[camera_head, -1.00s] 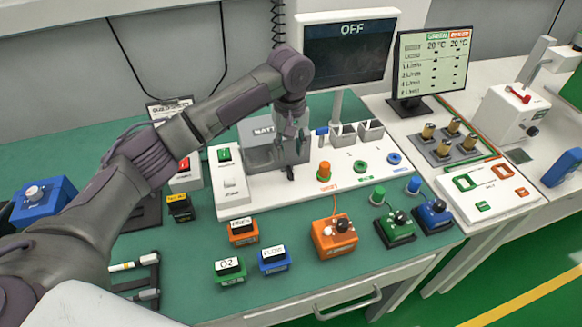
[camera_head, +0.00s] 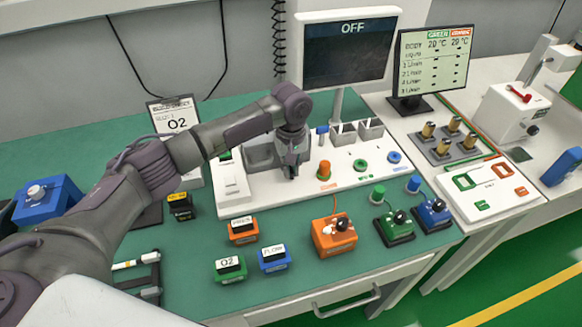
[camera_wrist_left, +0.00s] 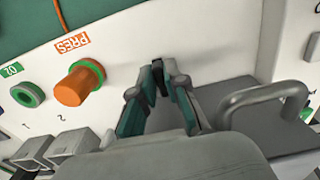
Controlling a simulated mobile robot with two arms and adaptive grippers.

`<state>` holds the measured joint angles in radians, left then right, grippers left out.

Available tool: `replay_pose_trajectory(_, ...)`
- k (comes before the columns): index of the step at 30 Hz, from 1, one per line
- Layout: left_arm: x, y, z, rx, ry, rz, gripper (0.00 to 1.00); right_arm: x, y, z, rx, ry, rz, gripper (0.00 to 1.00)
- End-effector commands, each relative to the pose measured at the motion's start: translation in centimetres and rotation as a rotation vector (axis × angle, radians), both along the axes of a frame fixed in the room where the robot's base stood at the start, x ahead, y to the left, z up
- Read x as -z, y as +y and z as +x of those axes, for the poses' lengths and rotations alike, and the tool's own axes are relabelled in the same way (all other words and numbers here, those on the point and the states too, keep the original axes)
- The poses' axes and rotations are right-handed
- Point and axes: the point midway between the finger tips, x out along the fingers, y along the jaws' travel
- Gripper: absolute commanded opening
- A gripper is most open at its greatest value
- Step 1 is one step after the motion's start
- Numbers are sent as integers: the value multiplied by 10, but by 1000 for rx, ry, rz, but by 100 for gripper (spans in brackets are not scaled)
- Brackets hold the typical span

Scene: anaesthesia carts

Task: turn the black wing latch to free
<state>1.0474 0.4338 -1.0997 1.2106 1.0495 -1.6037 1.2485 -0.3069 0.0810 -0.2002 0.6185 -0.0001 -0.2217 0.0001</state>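The black wing latch (camera_wrist_left: 160,82) is a small dark piece between my left fingertips in the left wrist view. In the head view my left gripper (camera_head: 292,166) points down over the white panel (camera_head: 325,202), beside the grey housing (camera_head: 262,155), and mostly hides the latch. In the left wrist view the two teal-padded fingers (camera_wrist_left: 161,72) come close together at the tips, with the dark piece filling the narrow gap. The fingers look closed on it. How far the latch is turned is hard to see. My right gripper is not in view.
An orange knob (camera_head: 324,169) stands close to the right of the gripper, with green and blue connectors beyond. A grey handle (camera_wrist_left: 268,100) is beside the fingers in the wrist view. The screen (camera_head: 348,52) reads OFF. Labelled blocks lie on the green table (camera_head: 190,285).

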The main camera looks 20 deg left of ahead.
Motion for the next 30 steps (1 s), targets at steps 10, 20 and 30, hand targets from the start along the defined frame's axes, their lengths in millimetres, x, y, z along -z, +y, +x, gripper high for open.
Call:
replay_pose_trajectory(10, -1, 0, 0, 6, 0, 0, 0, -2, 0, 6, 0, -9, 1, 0)
replay_pose_trajectory(20, -4, 0, -1, 138, 3, -2, 0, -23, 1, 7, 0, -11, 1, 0)
replay_pose_trajectory(30, -4, 2, -2, 439, 4, -1, 0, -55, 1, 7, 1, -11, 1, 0)
